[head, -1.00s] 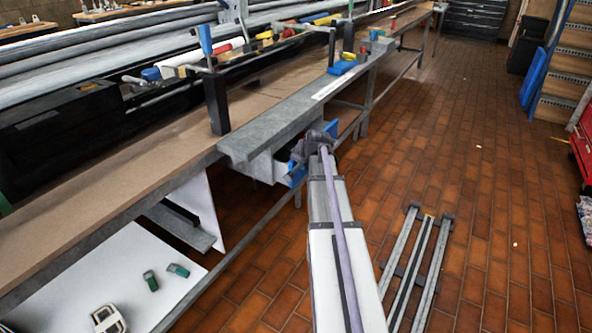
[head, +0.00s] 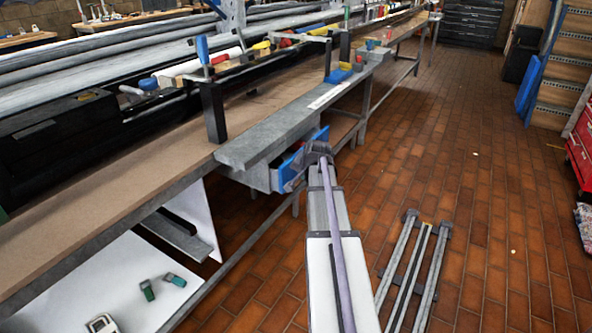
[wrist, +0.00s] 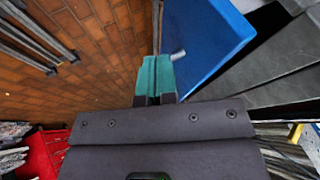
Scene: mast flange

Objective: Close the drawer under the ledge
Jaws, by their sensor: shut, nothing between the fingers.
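The drawer under the ledge has a blue front (head: 286,176) and a grey side (head: 263,178). It stands partly pulled out below the grey ledge (head: 262,143), with a dark gap behind its front. My gripper (head: 303,163) is at the outer side of the blue front and hides part of it. In the wrist view the blue front (wrist: 205,38) fills the upper right, with a small grey handle at its left edge. My teal fingers (wrist: 156,78) are shut and empty, close beside the front. I cannot tell whether they touch it.
A metal frame (head: 411,262) lies on the tiled floor to the right of my arm. A red cabinet (head: 580,150) stands at the far right. Table legs and a lower rail run under the bench.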

